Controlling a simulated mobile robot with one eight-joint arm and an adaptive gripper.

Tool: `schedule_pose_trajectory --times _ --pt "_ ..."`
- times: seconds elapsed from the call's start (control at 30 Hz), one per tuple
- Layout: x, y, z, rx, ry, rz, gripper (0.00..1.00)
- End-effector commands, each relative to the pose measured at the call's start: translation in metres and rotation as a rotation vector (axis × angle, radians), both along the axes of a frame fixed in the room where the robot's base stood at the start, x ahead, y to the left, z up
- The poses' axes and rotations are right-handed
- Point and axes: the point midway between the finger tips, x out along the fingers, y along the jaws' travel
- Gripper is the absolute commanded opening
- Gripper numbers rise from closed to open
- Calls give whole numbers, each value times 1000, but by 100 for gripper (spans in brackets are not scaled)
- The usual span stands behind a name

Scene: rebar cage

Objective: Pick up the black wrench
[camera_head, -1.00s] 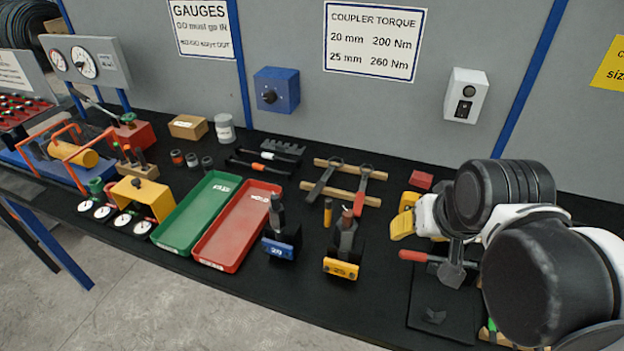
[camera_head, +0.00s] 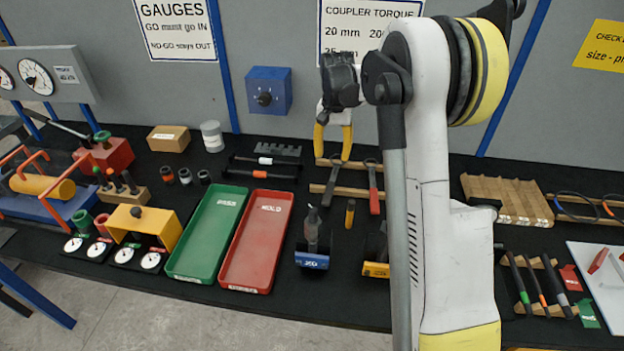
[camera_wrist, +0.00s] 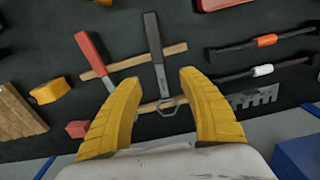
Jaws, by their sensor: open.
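The black wrench (camera_head: 330,185) lies across two wooden strips on the black table, its ring end toward the back wall. In the wrist view the wrench (camera_wrist: 157,58) runs between my fingertips in the picture, its ring end near my palm. A red-handled wrench (camera_head: 374,192) lies beside it to the right; in the wrist view it is on the left (camera_wrist: 90,52). My gripper (camera_head: 332,152) has yellow fingers, points down and is open and empty above the wrench's ring end. In the wrist view my gripper (camera_wrist: 159,78) shows both fingers spread, apart from the wrench.
A red tray (camera_head: 257,240) and a green tray (camera_head: 207,232) lie to the left. A yellow marker-like cylinder (camera_head: 350,213) and a blue-based block (camera_head: 312,258) stand in front. The grey wall panel is close behind.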

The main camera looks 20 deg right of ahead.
Motion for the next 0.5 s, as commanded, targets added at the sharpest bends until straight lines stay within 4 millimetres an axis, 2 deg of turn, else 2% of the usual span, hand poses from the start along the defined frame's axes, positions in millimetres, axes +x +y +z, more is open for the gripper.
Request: schedule_pose_trajectory --times 0.3,0.5 --pt "0 0 -49 1 1 -1 49" --pt "0 0 -65 0 0 0 49"
